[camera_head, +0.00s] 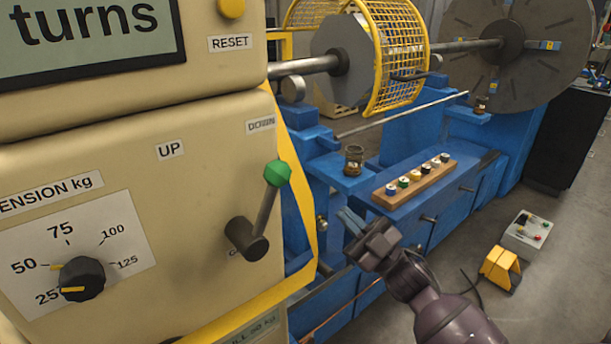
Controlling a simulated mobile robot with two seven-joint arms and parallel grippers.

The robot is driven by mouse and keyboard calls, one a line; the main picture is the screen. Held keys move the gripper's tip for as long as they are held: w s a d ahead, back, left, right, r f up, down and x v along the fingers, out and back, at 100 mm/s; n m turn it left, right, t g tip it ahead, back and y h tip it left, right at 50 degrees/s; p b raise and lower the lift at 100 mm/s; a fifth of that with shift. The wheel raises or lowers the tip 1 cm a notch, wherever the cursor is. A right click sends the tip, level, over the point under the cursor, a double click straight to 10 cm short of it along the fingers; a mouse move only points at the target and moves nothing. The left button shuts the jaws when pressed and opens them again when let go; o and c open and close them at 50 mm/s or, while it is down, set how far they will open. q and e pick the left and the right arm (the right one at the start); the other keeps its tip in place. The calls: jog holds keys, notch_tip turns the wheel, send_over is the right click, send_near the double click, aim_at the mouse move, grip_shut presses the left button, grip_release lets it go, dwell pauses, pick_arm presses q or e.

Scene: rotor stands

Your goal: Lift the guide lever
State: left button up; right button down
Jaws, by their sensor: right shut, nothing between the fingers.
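The guide lever (267,208) sticks out of the front of the cream machine panel. It has a dark round hub, a grey rod and a green knob (278,173) at its upper end. The rod tilts up and slightly right, with the knob below the "DOWN" label (261,125). The "UP" label (171,150) is to the left. My right gripper (350,222) is to the right of the lever and a little lower in the picture, apart from it. It is shut and empty. My left gripper is not in view.
A tension dial (82,279) is at the lower left of the panel. A yellow frame edge (298,200) runs beside the panel. Behind are a blue machine bed (400,155), a yellow mesh guard (395,50) and a wooden rack (415,184) of spools. A yellow pedal (500,268) is on the floor.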

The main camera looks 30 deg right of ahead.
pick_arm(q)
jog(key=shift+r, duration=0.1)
pick_arm(e)
jog(key=s+r+n+g+y, duration=0.2)
jog(key=n+g+y, duration=0.4)
jog(key=n+g, duration=0.3)
jog(key=s+r+n+g+y, duration=0.2)
jog(key=n+g+y, duration=0.5)
jog(key=n+g, duration=0.3)
jog(key=shift+a+r+g, duration=0.2)
jog(key=shift+a+g, duration=0.05)
jog(key=shift+g, duration=0.05)
pick_arm(q)
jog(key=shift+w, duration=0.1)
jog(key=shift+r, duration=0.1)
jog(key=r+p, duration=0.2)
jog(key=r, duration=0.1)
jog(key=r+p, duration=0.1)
jog(key=p, duration=0.1)
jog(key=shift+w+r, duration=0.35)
pick_arm(e)
jog(key=x, duration=1.4)
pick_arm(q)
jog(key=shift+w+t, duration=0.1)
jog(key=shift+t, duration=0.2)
